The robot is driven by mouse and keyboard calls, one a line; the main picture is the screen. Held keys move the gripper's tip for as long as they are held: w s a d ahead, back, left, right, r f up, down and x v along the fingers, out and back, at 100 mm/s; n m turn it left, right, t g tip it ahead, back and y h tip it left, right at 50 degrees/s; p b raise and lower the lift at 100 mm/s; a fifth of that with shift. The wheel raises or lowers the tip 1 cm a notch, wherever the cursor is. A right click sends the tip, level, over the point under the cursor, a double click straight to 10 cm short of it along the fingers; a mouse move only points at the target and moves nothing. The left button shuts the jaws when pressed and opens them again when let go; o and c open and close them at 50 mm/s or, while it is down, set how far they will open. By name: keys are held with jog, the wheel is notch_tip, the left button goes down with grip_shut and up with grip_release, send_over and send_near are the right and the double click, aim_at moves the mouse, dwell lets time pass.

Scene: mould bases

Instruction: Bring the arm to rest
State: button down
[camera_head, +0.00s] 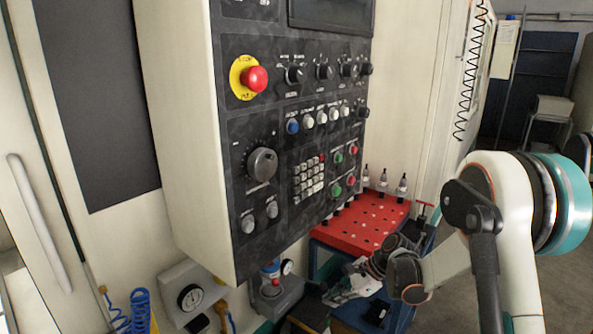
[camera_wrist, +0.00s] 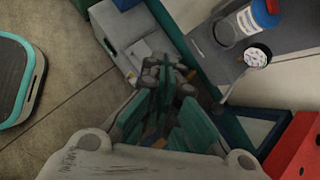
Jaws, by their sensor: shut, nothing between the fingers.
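My arm comes in from the right in the head view, and its white and teal links bend down toward the lower middle. My gripper (camera_head: 348,288) hangs low in front of a red perforated top, beside the lower edge of the control panel. In the wrist view my gripper (camera_wrist: 168,75) points away from the camera with its fingers closed together. Nothing shows between the fingers. The floor and a grey box (camera_wrist: 122,35) lie beyond the fingertips.
The control panel (camera_head: 235,140) with a red stop button (camera_head: 255,79) fills the middle left. The red top (camera_head: 362,222) carries several tool holders. A gauge (camera_wrist: 257,56) and a bottle (camera_wrist: 236,27) stand on a grey shelf. Open floor (camera_head: 572,290) shows at right.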

jog(key=s+d+r+n+t+h, duration=0.1)
jog(key=s+d+r+n+h, duration=0.1)
jog(key=s+r+n, duration=0.5)
jog(key=s+d+r+t+h, duration=0.15)
jog(key=s+r, duration=0.35)
jog(key=r, duration=0.6)
jog(key=s+d+r+n+t+h, duration=0.1)
jog(key=s+n, duration=0.3)
jog(key=s, duration=0.4)
jog(key=s+d+r+n+t+h, duration=0.2)
jog(key=s+d+n+h, duration=0.1)
jog(key=s, duration=0.6)
jog(key=d+n, duration=0.1)
jog(key=n, duration=0.1)
jog(key=shift+s+d+n, duration=0.3)
